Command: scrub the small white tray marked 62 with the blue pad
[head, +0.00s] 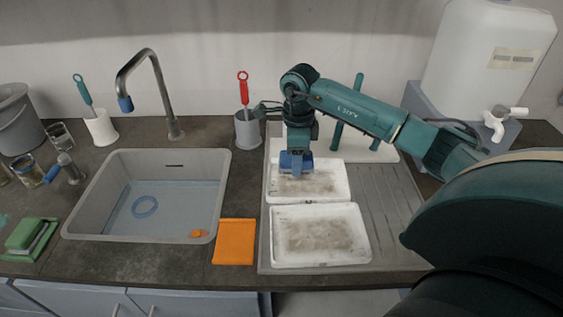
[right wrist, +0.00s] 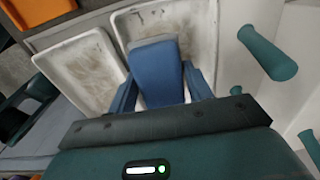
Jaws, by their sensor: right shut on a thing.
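My right gripper (head: 294,170) is shut on a blue pad (head: 296,160). It holds the pad low over the left part of the farther small white tray (head: 334,166), and I cannot tell whether the pad touches the tray floor. A second white tray (head: 362,222) lies nearer, with a brown stain on its floor; the farther tray is stained too. In the right wrist view the pad (right wrist: 156,65) sits between the fingers, with the trays beneath. I cannot read the mark 62 on either tray. My left gripper is not in view.
A grey drainboard (head: 395,205) carries both trays. An orange cloth (head: 234,242) lies left of them, beside a sink (head: 222,165) with a blue ring (head: 145,198) in it. A cup with a red brush (head: 247,130) and a teal-pegged rack (head: 360,150) stand behind. A large white canister (head: 480,60) is back right.

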